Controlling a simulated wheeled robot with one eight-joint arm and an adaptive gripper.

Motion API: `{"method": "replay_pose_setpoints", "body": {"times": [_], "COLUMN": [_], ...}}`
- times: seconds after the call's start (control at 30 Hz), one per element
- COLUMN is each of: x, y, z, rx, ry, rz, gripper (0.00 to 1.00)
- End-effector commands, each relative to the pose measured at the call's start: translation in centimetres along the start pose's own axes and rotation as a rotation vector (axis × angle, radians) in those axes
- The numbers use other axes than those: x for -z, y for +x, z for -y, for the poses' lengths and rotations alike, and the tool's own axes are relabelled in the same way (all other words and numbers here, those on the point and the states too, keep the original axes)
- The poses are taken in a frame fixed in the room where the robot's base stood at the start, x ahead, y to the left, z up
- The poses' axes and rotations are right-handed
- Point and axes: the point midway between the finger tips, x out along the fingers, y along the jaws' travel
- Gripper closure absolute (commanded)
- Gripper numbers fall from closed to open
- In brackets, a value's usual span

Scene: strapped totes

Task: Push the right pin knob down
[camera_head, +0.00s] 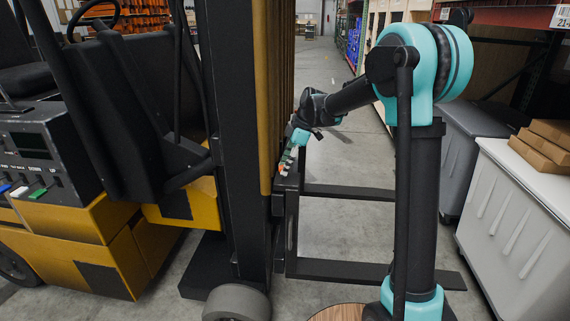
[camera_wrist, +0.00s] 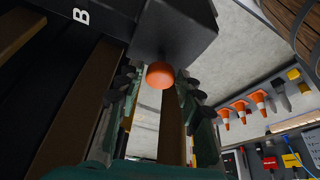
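An orange round pin knob (camera_wrist: 160,74) shows in the wrist view, on a dark block (camera_wrist: 175,30). My gripper (camera_wrist: 156,88) is open, with one finger on each side of the knob in that view. Gaps show between the knob and the fingers, and I cannot tell whether anything touches. In the head view my gripper (camera_head: 291,155) is small, beside the forklift's mast at the top of the fork carriage (camera_head: 291,225). A bit of orange shows near its tips there, too small to tell clearly. The other pin knob is not clearly visible.
The yellow forklift (camera_head: 120,240) fills the left, its dark mast (camera_head: 238,150) close to my gripper. Two dark forks (camera_head: 340,270) reach right, low over the floor. White and grey bins (camera_head: 510,225) stand at right. Orange cones (camera_wrist: 240,110) show in the wrist view.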

Motion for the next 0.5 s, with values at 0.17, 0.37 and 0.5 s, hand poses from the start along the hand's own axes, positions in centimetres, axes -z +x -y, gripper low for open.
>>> {"method": "replay_pose_setpoints", "body": {"times": [0.17,0.37,0.5], "x": [0.1,0.1,0.1], "y": [-0.1,-0.2,-1.3], "z": [0.0,0.0,0.0], "rx": [0.000,-0.001,-0.001], "ry": [0.000,0.000,0.000], "rz": [-0.001,-0.001,-0.001], "gripper": [0.51,0.51,0.51]}}
